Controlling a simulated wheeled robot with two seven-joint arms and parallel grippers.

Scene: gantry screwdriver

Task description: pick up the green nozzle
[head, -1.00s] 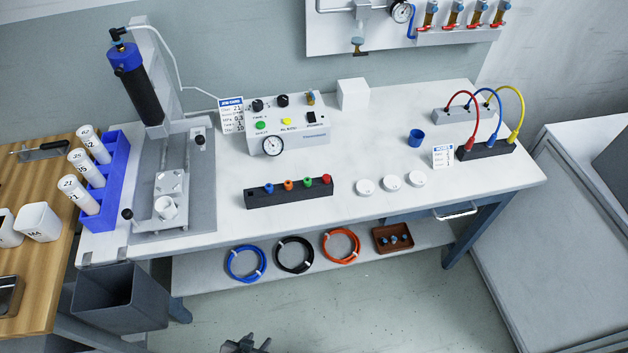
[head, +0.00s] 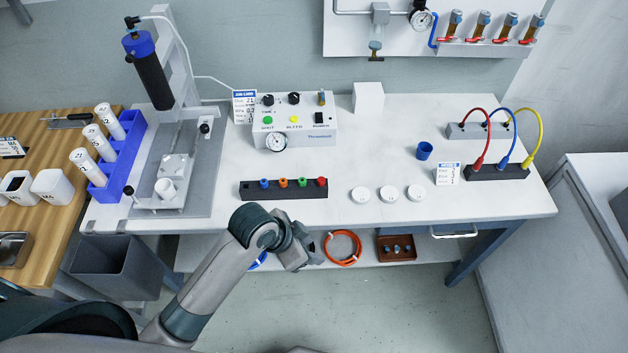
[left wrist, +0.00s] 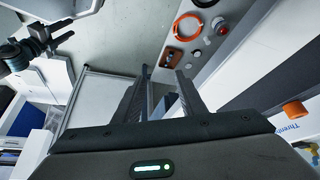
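The small green nozzle (head: 302,183) stands upright in the black rack (head: 284,194) near the table's front edge. It sits between an orange nozzle (head: 283,183) on its left and a red one (head: 322,182) on its right. My left gripper (head: 308,257) is in front of the table edge, below the rack in the head view and apart from the nozzle. In the left wrist view, its two fingers (left wrist: 162,72) are apart with nothing between them. I cannot make out the green nozzle there. A dark gripper-like part, probably my right gripper (left wrist: 40,47), shows at upper left; its opening is unclear.
A blue nozzle (head: 264,183) stands at the rack's left end. White round caps (head: 388,194) lie to its right, and the control box (head: 294,122) is behind. The dispenser stand (head: 205,150) is at left. An orange coil (head: 343,248) and brown tray (head: 397,247) are on the lower shelf.

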